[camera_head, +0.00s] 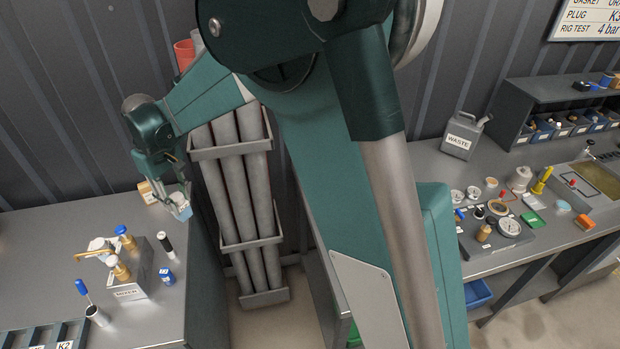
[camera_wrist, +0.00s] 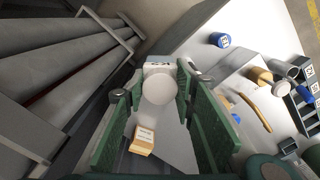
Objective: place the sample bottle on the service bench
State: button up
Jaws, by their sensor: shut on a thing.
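My gripper (camera_head: 172,190) is shut on the sample bottle (camera_head: 182,211), a small pale container with a label. In the wrist view the bottle (camera_wrist: 158,88) shows its round white lid between the two green fingers. The gripper holds it at the right end of the left grey bench (camera_head: 65,225), near that bench's edge. I cannot tell whether the bottle's base touches the bench top. Which bench is the service bench is not marked in these views.
A tan labelled block (camera_head: 147,192) stands close behind the bottle. A rack of grey pipes (camera_head: 235,200) stands just right of the bench. Bare bench lies further left.

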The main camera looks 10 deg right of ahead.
jog(key=d+f+m+b, duration=0.1)
jog(key=d+f+m, duration=0.15)
jog(key=d, duration=0.95)
jog(key=d+f+m+b, duration=0.1)
jog(key=d+f, duration=0.3)
jog(key=d, duration=0.8)
jog(key=d+f+m+b, duration=0.2)
jog(key=d+f, duration=0.1)
jog(key=d, duration=0.9)
jog(key=w+d+r+m+p, duration=0.1)
jog(key=w+d+r+p, duration=0.1)
jog(key=w+d+p, duration=0.2)
jog(key=w+d+r+m+p, duration=0.1)
jog(key=w+d+r+p, duration=0.2)
jog(key=w+d, duration=0.7)
jog(key=w+d+r+m+p, duration=0.1)
jog(key=w+d+p, duration=0.4)
jog(key=d, duration=0.6)
jog(key=shift+w+r, duration=0.65)
jog(key=shift+w, duration=0.45)
jog(key=shift+f+m, duration=0.1)
jog(key=shift+m, duration=0.15)
notch_tip(320, 180, down, 6)
jog(key=p, duration=0.1)
jog(key=shift+f, duration=0.15)
